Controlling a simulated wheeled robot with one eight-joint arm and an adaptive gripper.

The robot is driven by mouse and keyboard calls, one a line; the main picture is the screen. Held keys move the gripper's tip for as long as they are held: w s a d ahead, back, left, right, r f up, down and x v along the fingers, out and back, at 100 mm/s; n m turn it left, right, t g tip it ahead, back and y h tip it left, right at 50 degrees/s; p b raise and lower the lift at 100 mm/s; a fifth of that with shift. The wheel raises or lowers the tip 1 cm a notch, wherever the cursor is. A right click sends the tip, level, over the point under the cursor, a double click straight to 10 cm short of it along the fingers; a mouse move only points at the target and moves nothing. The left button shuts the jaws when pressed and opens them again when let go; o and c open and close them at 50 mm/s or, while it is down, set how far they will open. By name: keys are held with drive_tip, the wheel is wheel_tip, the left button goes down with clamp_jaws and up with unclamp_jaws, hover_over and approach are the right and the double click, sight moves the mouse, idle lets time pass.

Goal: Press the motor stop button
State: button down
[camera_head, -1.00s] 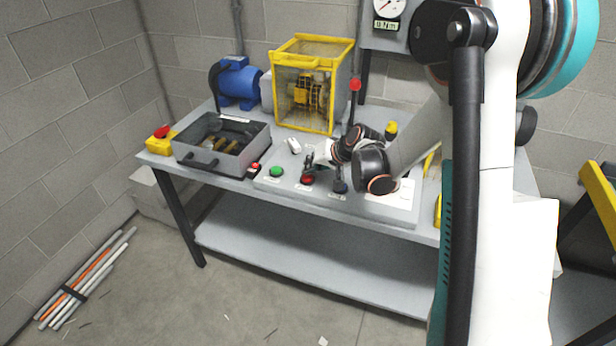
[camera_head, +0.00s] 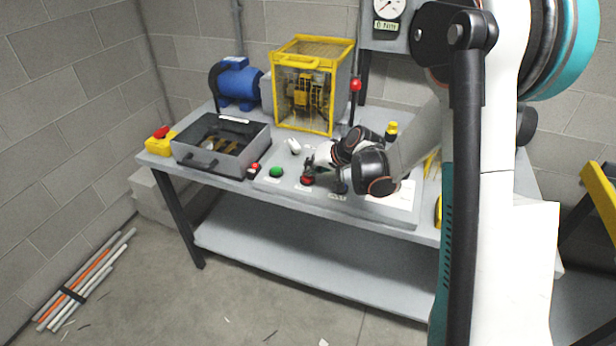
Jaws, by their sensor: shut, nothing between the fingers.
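The red button (camera_head: 306,181) is on the grey control panel (camera_head: 268,199) at the front of the bench, to the right of the green button (camera_head: 276,171). I take it for the motor stop; its label is too small to read. My gripper (camera_head: 309,166) is shut and empty. Its dark fingertips are just above and behind the red button in the picture; I cannot tell whether they touch it. The wrist hides part of the panel to the right. The blue motor (camera_head: 239,83) stands at the back left of the bench.
A yellow mesh guard (camera_head: 303,45) stands behind the panel. An open grey box (camera_head: 190,159) and a yellow box with a red mushroom button (camera_head: 160,140) lie to the left. A red-knobbed lever (camera_head: 355,84) rises behind my wrist. A gauge (camera_head: 388,8) hangs above.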

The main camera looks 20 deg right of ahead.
drive_tip(key=shift+r, duration=0.45)
drive_tip(key=shift+r+p, duration=2)
drive_tip(key=shift+r, duration=0.95)
drive_tip(key=s+a+r+n+h, duration=0.1)
drive_tip(key=s+a+r+h, duration=0.1)
drive_tip(key=s+r, duration=1.2)
drive_tip(key=s+d+f+n+h, duration=0.1)
drive_tip(key=s+n+h, duration=0.1)
drive_tip(key=s, duration=1.8)
drive_tip(key=shift+g+h, duration=0.3)
drive_tip(key=shift+g, duration=0.1)
